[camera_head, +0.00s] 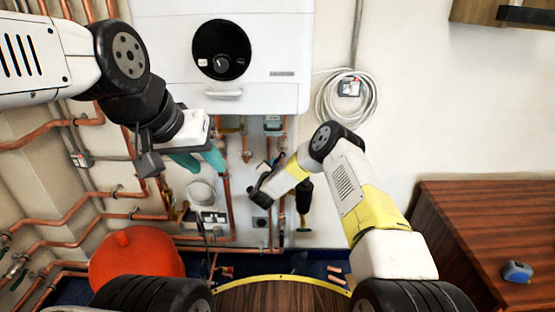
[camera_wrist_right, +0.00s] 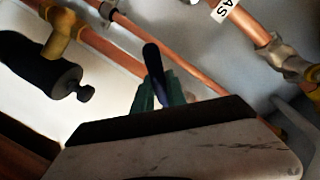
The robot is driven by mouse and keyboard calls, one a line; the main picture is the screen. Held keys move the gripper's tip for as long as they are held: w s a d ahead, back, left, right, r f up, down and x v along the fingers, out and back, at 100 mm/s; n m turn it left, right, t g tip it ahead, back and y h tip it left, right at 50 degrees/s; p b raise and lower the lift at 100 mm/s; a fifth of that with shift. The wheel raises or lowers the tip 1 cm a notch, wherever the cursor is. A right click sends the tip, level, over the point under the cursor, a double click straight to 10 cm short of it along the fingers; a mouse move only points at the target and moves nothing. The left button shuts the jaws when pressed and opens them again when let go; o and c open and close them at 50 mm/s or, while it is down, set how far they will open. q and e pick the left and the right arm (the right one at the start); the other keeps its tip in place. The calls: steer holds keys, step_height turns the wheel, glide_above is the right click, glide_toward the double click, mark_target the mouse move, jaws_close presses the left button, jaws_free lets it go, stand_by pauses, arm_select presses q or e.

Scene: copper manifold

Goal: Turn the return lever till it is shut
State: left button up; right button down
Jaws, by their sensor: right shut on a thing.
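The lever (camera_wrist_right: 153,60) shows in the right wrist view as a short dark-blue handle standing between green fingers. My right gripper (camera_wrist_right: 158,90) is shut on it. In the head view my right gripper (camera_head: 274,166) is among the copper pipes below the boiler, where the lever is too small and covered to make out its angle. The valve body under the lever is hidden behind my gripper in the wrist view. My left gripper (camera_head: 201,164) has teal fingers that stand apart, empty, left of the pipes and below the boiler's left corner.
The white boiler (camera_head: 275,40) hangs above. A black cylinder (camera_wrist_right: 45,75) on a brass fitting is left of the lever; a labelled copper pipe (camera_wrist_right: 250,32) runs at right. A red tank (camera_head: 135,262) stands low left, a wooden cabinet (camera_head: 480,205) right.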

steer(key=r+m, duration=0.1)
steer(key=m, duration=0.1)
steer(key=a+m, duration=0.1)
steer(key=m, duration=0.1)
steer(key=shift+r+y, duration=0.35)
steer(key=shift+y, duration=0.05)
steer(key=shift+a+r+m+y, duration=0.15)
steer(key=shift+r+m+y, duration=0.3)
steer(key=shift+m, duration=0.65)
steer(key=shift+a+r+m+y, duration=0.15)
steer(key=shift+r+m, duration=0.45)
steer(key=shift+m, duration=0.5)
steer(key=shift+r, duration=0.15)
steer(key=c, duration=1.3)
jaws_free()
steer(key=shift+c, duration=0.2)
steer(key=s+r, duration=0.1)
steer(key=s, duration=0.6)
steer(key=shift+s, duration=0.35)
steer(key=shift+r, duration=0.1)
